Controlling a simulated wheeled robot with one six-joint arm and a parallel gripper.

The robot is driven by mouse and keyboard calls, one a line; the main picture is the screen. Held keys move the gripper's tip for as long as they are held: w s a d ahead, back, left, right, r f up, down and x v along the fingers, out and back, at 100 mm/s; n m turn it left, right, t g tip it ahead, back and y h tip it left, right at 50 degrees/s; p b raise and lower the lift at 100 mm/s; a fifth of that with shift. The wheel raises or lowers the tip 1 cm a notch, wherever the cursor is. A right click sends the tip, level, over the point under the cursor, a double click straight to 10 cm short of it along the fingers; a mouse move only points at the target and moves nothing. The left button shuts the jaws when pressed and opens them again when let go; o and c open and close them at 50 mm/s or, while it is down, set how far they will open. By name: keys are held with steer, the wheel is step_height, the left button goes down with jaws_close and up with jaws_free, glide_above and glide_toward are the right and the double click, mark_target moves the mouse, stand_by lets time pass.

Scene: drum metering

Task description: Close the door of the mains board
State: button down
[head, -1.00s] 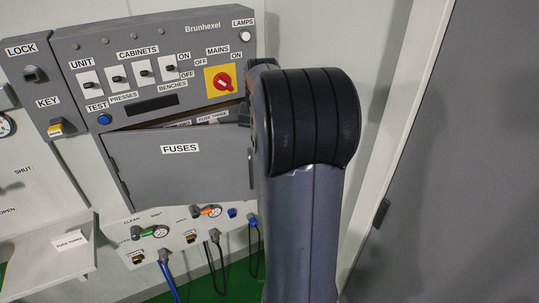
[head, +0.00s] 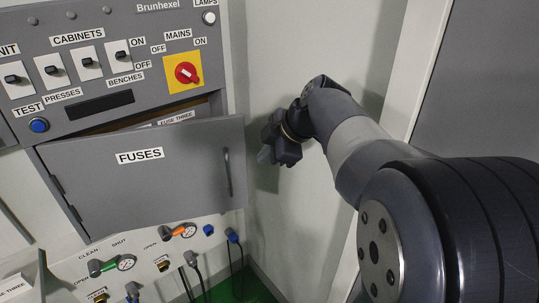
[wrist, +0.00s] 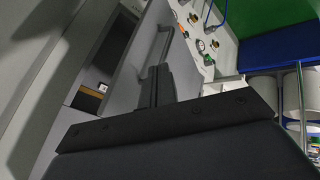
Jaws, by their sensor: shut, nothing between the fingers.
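The mains board (head: 70,118) is a grey cabinet on the wall. Its grey door (head: 150,190), labelled FUSES, hinges at the left and stands ajar, its right edge out from the cabinet. A bar handle (head: 228,172) is near the door's right edge. My gripper (head: 266,154) is shut and empty, just right of the door's free edge in the head view. In the wrist view the shut fingers (wrist: 155,75) point toward the door (wrist: 130,60) and overlap the handle (wrist: 165,45) in the picture. I cannot tell whether they touch it.
Above the door are switches and a red rotary mains switch (head: 186,73) on a yellow plate. Below is a white panel with an orange-handled valve (head: 178,231), a gauge (head: 126,262) and hanging cables. The wall (head: 300,210) right of the board is bare.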

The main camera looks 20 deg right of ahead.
steer(key=p, duration=0.1)
glide_toward(239, 167)
step_height(239, 167, down, 3)
steer(key=s+a, duration=0.2)
steer(key=shift+w+d+f+p, duration=0.15)
steer(key=shift+w+p, duration=0.15)
steer(key=shift+w, duration=0.4)
steer(key=shift+w+a+f+p, duration=0.15)
steer(key=shift+w+p, duration=0.15)
steer(key=shift+w, duration=0.45)
steer(key=shift+w+d+f+p, duration=0.15)
steer(key=shift+w+p, duration=0.15)
steer(key=shift+w, duration=0.4)
steer(key=shift+w, duration=0.1)
